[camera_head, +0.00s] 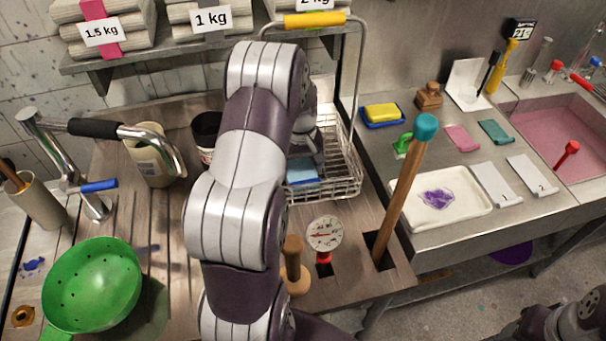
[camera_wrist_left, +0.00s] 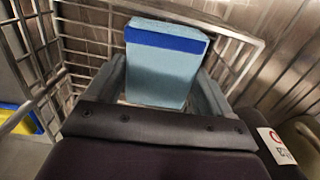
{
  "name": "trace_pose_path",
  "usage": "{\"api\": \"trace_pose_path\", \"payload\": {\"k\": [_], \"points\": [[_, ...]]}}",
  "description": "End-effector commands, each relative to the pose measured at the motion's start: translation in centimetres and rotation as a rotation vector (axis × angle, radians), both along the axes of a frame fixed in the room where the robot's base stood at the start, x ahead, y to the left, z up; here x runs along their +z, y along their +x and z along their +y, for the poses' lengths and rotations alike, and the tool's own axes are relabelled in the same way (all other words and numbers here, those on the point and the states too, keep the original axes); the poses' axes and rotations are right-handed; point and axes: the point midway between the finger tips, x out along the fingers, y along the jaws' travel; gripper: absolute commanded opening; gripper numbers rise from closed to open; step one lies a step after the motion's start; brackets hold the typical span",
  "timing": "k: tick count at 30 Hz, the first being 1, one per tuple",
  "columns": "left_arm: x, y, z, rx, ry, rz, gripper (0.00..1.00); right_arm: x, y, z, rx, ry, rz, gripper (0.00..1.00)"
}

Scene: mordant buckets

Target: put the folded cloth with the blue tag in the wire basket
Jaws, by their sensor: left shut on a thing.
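The folded cloth (camera_wrist_left: 157,78) is light blue with a darker blue tag (camera_wrist_left: 165,38) across its upper end. My left gripper (camera_wrist_left: 158,92) is shut on it, one finger on each side. In the head view the cloth (camera_head: 302,170) shows just below my left gripper (camera_head: 303,150), within the outline of the wire basket (camera_head: 345,165). Basket wires (camera_wrist_left: 78,45) surround the cloth in the wrist view. I cannot tell whether the cloth touches the basket floor. My arm hides the basket's left part. My right gripper is out of view.
The basket has a tall wire handle with a yellow grip (camera_head: 314,20). A teal-topped wooden mallet (camera_head: 402,190) stands close to its right. A dark cup (camera_head: 206,135) is at its left. A dial (camera_head: 324,233) and a green colander (camera_head: 92,285) are nearer.

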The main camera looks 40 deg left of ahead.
Motion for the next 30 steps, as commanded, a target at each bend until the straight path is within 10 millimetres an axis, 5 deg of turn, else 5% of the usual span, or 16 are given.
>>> {"api": "trace_pose_path", "payload": {"k": [11,12,13,22,30], "points": [[-0.8,0.0,0.0,0.000,0.001,-0.002,0.41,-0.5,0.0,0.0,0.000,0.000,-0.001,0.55],[-0.7,0.0,0.0,0.000,0.001,-0.002,0.95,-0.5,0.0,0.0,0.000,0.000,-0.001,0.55],[-0.7,0.0,0.0,0.000,0.001,-0.002,1.00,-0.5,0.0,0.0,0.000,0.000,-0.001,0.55],[-0.1,0.0,0.0,0.000,0.002,-0.003,1.00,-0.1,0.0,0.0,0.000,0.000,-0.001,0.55],[5.8,0.1,0.1,0.000,0.002,-0.004,1.00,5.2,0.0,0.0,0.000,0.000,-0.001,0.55]]}}
